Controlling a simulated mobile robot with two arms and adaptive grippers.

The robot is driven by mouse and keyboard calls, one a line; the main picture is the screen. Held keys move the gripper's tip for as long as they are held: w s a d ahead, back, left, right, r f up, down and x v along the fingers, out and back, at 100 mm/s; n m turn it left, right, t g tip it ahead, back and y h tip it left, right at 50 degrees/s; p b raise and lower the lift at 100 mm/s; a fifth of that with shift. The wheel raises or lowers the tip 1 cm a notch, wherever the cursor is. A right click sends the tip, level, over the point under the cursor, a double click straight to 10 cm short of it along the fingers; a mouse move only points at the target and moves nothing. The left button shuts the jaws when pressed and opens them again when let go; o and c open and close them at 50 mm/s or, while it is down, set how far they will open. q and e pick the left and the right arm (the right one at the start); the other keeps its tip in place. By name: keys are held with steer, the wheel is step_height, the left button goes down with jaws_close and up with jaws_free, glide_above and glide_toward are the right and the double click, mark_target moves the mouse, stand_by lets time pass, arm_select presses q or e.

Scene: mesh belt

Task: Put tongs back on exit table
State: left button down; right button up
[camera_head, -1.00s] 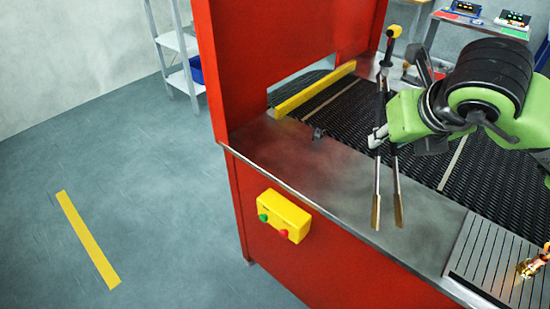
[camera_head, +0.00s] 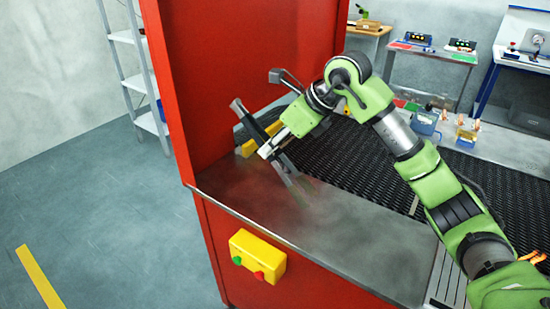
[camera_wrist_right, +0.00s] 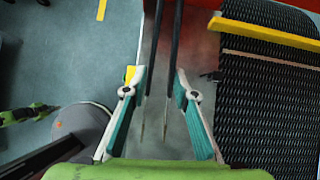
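The tongs (camera_head: 247,116), with dark handles and thin metal legs, are held tilted over the near end of the metal exit table (camera_head: 340,245), beside the red housing. Their lower ends blur over the metal, so contact with the surface cannot be told. My right gripper (camera_head: 271,150) is around the tongs' middle. In the right wrist view both legs of the tongs (camera_wrist_right: 174,45) run between the fingertips of this gripper (camera_wrist_right: 160,72), which are closed in close to them. My left gripper is not in view.
A red housing (camera_head: 260,50) rises at the left of the table. A yellow button box (camera_head: 257,256) is on its front. A dark mesh belt (camera_head: 360,165) runs behind the metal surface. The metal right of the tongs is clear. Shelves (camera_head: 150,122) stand at the back left.

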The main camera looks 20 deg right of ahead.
steer(key=w+d+f+p, duration=0.1)
steer(key=w+f+p, duration=0.2)
steer(key=f, duration=0.5)
steer(key=shift+w+d+f+p, duration=0.3)
steer(key=shift+w+f+p, duration=0.1)
steer(key=shift+w, duration=0.3)
steer(key=shift+f, duration=0.15)
steer(key=o, duration=0.5)
steer(key=shift+o, duration=0.2)
